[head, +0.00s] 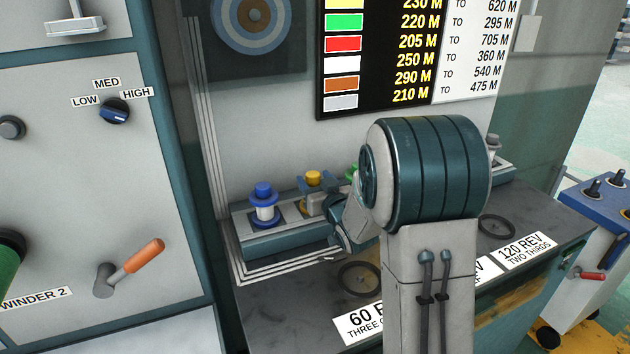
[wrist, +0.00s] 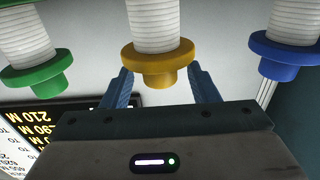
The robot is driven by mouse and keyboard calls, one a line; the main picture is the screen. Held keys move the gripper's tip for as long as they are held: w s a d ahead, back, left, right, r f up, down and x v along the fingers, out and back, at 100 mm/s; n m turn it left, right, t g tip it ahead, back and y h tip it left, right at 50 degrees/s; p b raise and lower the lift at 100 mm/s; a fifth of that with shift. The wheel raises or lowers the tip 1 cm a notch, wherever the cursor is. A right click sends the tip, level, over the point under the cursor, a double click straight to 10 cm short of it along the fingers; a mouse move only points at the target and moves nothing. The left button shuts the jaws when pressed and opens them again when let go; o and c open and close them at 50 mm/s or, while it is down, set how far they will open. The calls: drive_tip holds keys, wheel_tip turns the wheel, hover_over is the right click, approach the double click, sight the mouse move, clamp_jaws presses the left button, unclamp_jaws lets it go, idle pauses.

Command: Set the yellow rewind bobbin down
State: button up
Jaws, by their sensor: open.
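The yellow rewind bobbin (head: 313,178) stands upright in a row on the teal rack (head: 262,246) in the head view, between the blue bobbin and the green one. Its lower part is hidden behind my gripper (head: 320,200). In the wrist view the yellow bobbin (wrist: 158,62) has a white wound body and a yellow flange and knob. My gripper (wrist: 160,80) is open, with one blue finger on each side of this bobbin. Gaps show between the fingers and the yellow knob.
The blue bobbin (head: 264,202) stands close left and the green bobbin (head: 354,170) close right, partly hidden by my arm. A dark counter with dark rings (head: 359,279) and REV labels (head: 527,250) lies in front. A wall and length board (head: 410,50) stand behind.

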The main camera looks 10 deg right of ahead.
drive_tip(key=s+d+f+g+h, duration=0.1)
drive_tip(key=s+g, duration=0.1)
drive_tip(key=s, duration=0.4)
drive_tip(key=s+d+f+m+g+h, duration=0.1)
drive_tip(key=s+d+f+g, duration=0.1)
drive_tip(key=s, duration=0.4)
drive_tip(key=s+d+f+m+g+h, duration=0.1)
drive_tip(key=s+f+g+h, duration=0.1)
drive_tip(key=s, duration=0.4)
drive_tip(key=shift+s+d+f+g+b, duration=0.1)
drive_tip(key=shift+s+d+g+b, duration=0.2)
drive_tip(key=shift+g, duration=0.6)
drive_tip(key=s+a+g, duration=0.1)
drive_tip(key=s+g, duration=0.1)
drive_tip(key=s, duration=0.3)
drive_tip(key=s+a+g, duration=0.1)
drive_tip(key=s+g, duration=0.2)
drive_tip(key=s, duration=0.2)
drive_tip(key=s+a+g, duration=0.2)
drive_tip(key=s, duration=0.3)
drive_tip(key=shift+s+a+f+g+y, duration=0.1)
drive_tip(key=shift+s+f+g+y, duration=0.2)
drive_tip(key=shift+s+f, duration=0.1)
drive_tip(key=shift+s+a+r, duration=0.1)
drive_tip(key=shift+s+a, duration=0.1)
drive_tip(key=shift+s, duration=0.2)
